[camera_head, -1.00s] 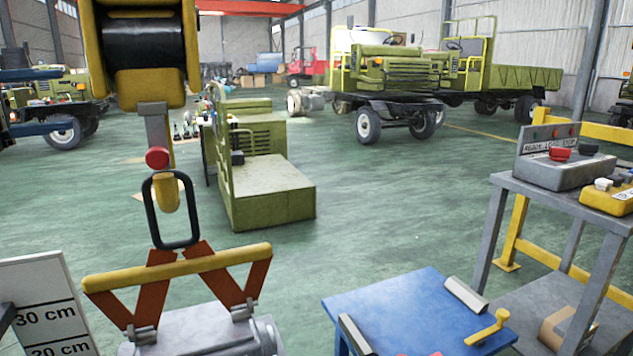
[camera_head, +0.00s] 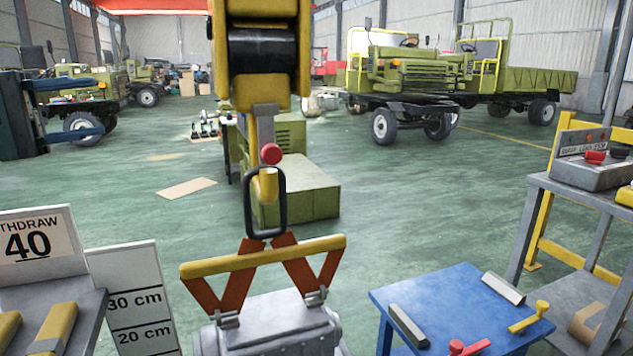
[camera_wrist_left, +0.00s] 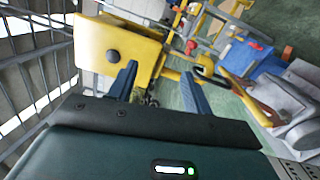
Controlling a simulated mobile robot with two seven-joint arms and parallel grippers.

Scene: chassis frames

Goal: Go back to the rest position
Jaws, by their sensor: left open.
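My left gripper (camera_head: 98,107) is at the left edge of the head view, its two blue fingers apart, with nothing seen between them. In the left wrist view the open fingers (camera_wrist_left: 160,70) point toward the yellow hoist block (camera_wrist_left: 112,50), which shows beyond them. The hoist block (camera_head: 262,55) hangs right of the gripper in the head view, apart from it. Its black hook link (camera_head: 265,205) reaches down to the red-and-yellow lifting frame (camera_head: 265,260) on a grey metal unit (camera_head: 270,325). My right gripper is not in view.
A blue table (camera_head: 450,300) with a yellow-handled part stands at front right, beside a grey control stand (camera_head: 580,195). A "40" sign (camera_head: 35,245) and a centimetre board (camera_head: 135,300) stand at front left. Green trucks (camera_head: 410,75) are behind.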

